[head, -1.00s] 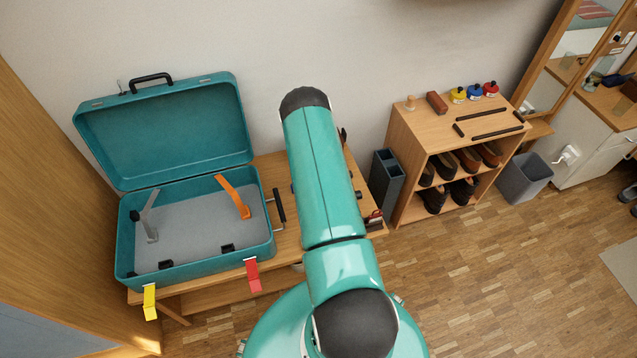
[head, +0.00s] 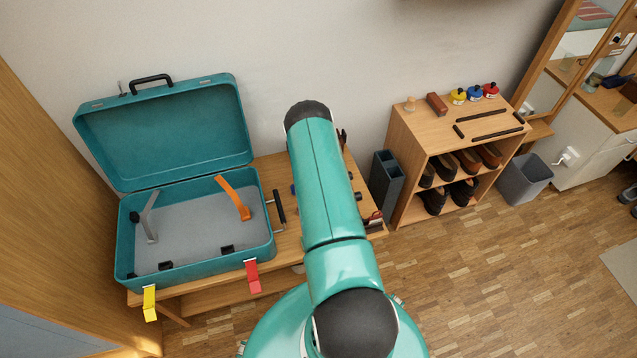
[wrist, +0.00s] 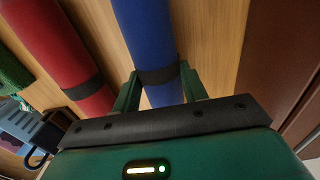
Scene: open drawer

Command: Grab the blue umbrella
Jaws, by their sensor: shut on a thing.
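The blue umbrella (wrist: 150,40) shows in the wrist view as a rolled blue cylinder with a dark band. It lies against a wooden surface. My gripper (wrist: 158,86) has one green finger on each side of the blue umbrella near its dark band, and is shut on it. In the head view my teal arm covers most of that part of the bench, and the gripper is hidden. A small bit of blue shows just left of my arm in the head view.
A red rolled umbrella (wrist: 50,45) lies to the left of the blue one. An open teal suitcase (head: 190,262) sits on the bench (head: 287,245) left of my arm. A grey umbrella stand (head: 386,182) and a shoe shelf (head: 410,150) stand to the right.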

